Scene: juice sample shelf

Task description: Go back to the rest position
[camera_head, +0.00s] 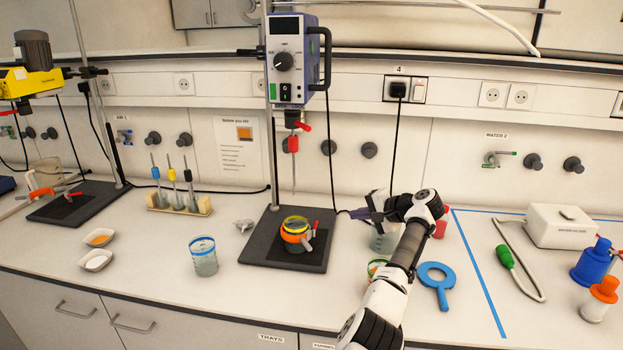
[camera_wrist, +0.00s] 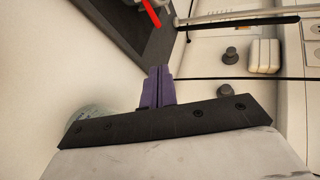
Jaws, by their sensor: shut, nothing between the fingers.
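My gripper (camera_head: 365,214) is raised above the bench, right of the stirrer stand, at the end of my white and black arm. Its purple fingers (camera_wrist: 157,88) show together in the wrist view, shut with nothing between them. A glass beaker (camera_head: 384,240) stands behind and below the gripper, partly hidden by my arm.
A beaker with a blue rim (camera_head: 203,256), white dishes (camera_head: 96,259) and a tube rack (camera_head: 178,206) stand on the left. The overhead stirrer (camera_head: 291,62) hangs above the stand. Blue tape marks the right area, holding a white box (camera_head: 563,226).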

